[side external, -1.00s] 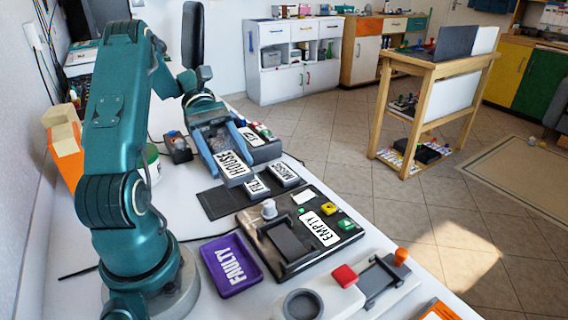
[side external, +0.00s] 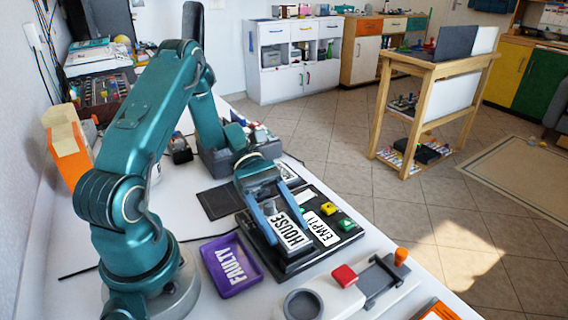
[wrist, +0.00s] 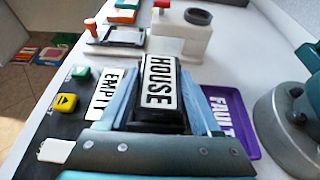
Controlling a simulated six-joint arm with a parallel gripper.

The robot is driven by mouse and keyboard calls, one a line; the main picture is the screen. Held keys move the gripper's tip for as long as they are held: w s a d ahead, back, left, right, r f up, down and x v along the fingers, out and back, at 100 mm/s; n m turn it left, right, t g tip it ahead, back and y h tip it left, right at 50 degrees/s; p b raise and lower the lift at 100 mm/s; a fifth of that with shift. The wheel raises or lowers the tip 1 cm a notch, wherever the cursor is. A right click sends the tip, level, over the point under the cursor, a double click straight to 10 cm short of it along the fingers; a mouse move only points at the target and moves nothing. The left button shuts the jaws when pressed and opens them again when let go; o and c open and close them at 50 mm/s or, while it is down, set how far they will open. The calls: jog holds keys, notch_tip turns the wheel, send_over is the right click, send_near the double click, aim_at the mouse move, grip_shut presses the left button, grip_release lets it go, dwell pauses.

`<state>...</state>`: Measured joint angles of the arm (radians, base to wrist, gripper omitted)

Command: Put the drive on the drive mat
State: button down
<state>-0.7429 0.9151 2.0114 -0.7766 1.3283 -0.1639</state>
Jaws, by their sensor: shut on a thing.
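My gripper (side external: 285,222) has its blue fingers shut on the drive labelled HOUSE (side external: 289,235), one finger on each long side. The drive, dark with a white label, also shows between the fingers in the wrist view (wrist: 158,85). It is over the black panel (side external: 262,246), beside the EMPTY label (side external: 322,229). I cannot tell whether it touches the panel, and the panel's grey slot is hidden under it. A flat dark mat (side external: 217,203) lies behind the panel, partly hidden by my arm. It may be the drive mat.
A purple FAULTY tray (side external: 231,266) lies left of the panel. A pale unit with a red button (side external: 345,275) and an orange knob (side external: 401,255) stands in front. A grey bin (side external: 215,160) stands behind the mat.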

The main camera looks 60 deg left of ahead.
jog(key=shift+f, duration=0.5)
jog(key=shift+f, duration=0.15)
jog(key=shift+c, duration=0.4)
grip_release()
jog(key=shift+f, duration=0.1)
